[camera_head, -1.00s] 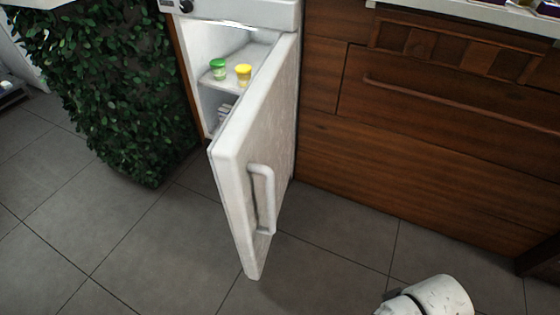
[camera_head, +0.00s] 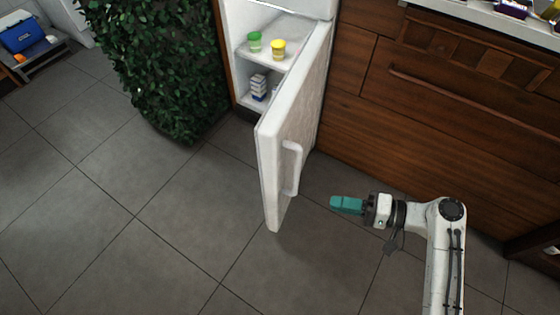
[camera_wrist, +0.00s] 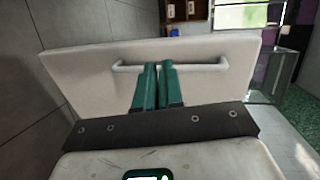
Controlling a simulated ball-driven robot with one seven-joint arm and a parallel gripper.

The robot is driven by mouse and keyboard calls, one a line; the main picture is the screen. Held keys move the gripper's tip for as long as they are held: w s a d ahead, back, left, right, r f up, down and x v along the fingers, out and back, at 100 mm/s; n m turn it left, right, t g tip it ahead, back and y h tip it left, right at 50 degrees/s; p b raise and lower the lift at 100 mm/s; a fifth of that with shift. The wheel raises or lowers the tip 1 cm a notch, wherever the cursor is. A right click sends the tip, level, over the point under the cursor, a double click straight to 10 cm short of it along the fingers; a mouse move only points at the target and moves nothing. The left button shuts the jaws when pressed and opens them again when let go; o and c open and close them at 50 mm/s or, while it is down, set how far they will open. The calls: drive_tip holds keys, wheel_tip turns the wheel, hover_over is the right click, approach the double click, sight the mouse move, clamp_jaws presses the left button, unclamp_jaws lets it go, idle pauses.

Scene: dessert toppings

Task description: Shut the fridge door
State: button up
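The white fridge door (camera_head: 292,125) stands ajar in the head view, its free edge swung out over the floor. A white bar handle (camera_head: 291,168) is on its outer face. My gripper (camera_head: 334,203) has teal fingers and is right of the handle, apart from it, pointing left at the door's outer face. In the wrist view the gripper's fingers (camera_wrist: 159,66) are together with nothing between them. The door (camera_wrist: 85,70) spreads ahead of them there, and its handle (camera_wrist: 205,66) runs across behind the fingertips.
Inside the fridge are a green-lidded jar (camera_head: 254,42), a yellow-lidded jar (camera_head: 278,50) and a small stacked item (camera_head: 259,87). A leafy green hedge (camera_head: 160,60) stands left of the fridge. Wooden drawers (camera_head: 450,130) are to the right. Tiled floor (camera_head: 160,230) is clear in front.

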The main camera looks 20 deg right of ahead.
sight(277, 166)
drive_tip(key=r, duration=0.1)
drive_tip(key=w+r+t, duration=0.1)
drive_tip(key=r, duration=0.1)
drive_tip(key=d+r+m+t+y, duration=0.1)
drive_tip(key=r, duration=0.1)
drive_tip(key=shift+w+d+p, duration=0.1)
drive_tip(key=shift+w+p, duration=0.25)
drive_tip(key=shift+p, duration=0.05)
clamp_jaws()
drive_tip(key=x, duration=0.4)
drive_tip(key=b+x, duration=0.1)
drive_tip(key=x, duration=0.4)
drive_tip(key=b+x, duration=0.1)
drive_tip(key=x, duration=0.4)
drive_tip(key=shift+r, duration=0.2)
